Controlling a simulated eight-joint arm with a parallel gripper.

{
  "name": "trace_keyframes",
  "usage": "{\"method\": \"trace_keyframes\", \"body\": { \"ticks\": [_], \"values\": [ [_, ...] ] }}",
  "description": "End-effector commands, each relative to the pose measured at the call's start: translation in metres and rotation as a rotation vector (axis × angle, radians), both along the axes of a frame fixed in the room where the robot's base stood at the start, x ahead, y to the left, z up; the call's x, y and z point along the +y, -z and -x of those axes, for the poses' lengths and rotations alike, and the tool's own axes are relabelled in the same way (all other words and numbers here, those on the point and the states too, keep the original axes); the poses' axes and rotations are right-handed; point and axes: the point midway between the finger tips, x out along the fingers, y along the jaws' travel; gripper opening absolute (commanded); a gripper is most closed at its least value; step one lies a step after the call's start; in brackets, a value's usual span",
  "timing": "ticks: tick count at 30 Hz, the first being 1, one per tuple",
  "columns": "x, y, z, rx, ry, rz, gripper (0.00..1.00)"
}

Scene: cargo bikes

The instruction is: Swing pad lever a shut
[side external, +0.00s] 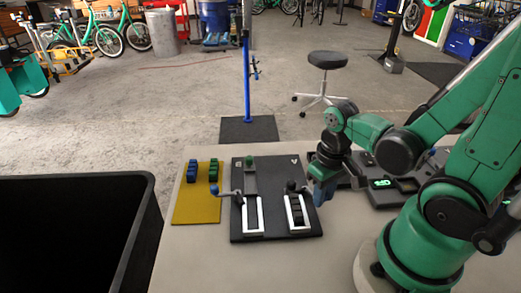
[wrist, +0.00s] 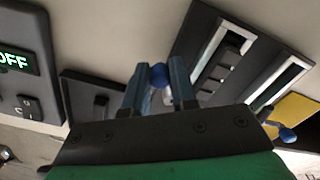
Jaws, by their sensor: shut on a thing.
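A dark board (side external: 275,225) on the table carries two white-framed slots with levers. The left lever (side external: 228,193) sticks out to the left and ends in a blue knob, which also shows in the wrist view (wrist: 286,134). The right lever (side external: 301,189) points right, towards my gripper (side external: 318,197). In the wrist view, my gripper (wrist: 164,88) has its blue fingers around a blue ball knob (wrist: 158,75). This appears to be the right lever's knob, hidden by the fingers in the side view. I cannot read which lever is a.
A yellow mat (side external: 197,213) with blue and green blocks lies left of the board. A dark device with a green OFF display (side external: 382,184) is to the right. A large black bin (side external: 150,205) stands at the left.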

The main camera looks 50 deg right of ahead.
Motion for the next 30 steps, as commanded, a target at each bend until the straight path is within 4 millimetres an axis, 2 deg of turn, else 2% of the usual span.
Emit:
{"method": "trace_keyframes", "body": {
  "ticks": [24,25,27,30],
  "values": [
    [0.014,0.0,-0.006,-0.003,-0.002,-0.002,0.0],
    [0.014,0.0,-0.006,-0.003,-0.002,-0.002,0.29],
    [0.014,0.0,-0.006,-0.003,-0.001,-0.002,0.47],
    [0.014,0.0,-0.006,-0.002,-0.001,-0.001,0.47]
  ]
}}
